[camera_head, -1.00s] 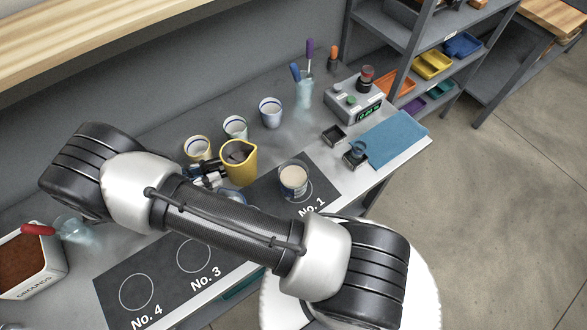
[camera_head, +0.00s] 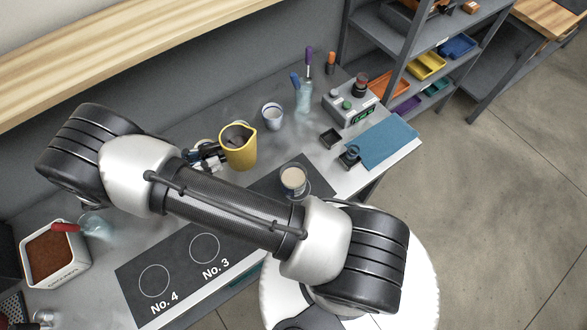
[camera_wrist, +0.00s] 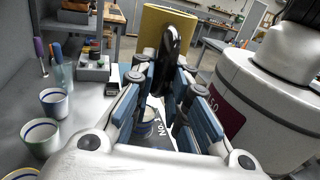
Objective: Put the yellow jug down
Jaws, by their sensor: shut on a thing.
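A cup with pale contents (camera_head: 293,179) stands on the dark mat (camera_head: 262,190), to the jug's lower right. My arm hides part of the mat.
A blue-banded cup (camera_head: 272,116) stands behind the jug; several cups line the wrist view's left side. A glass with tools (camera_head: 304,95), a control box (camera_head: 350,103) and a blue cloth (camera_head: 383,140) lie right. A grounds bin (camera_head: 54,255) stands left.

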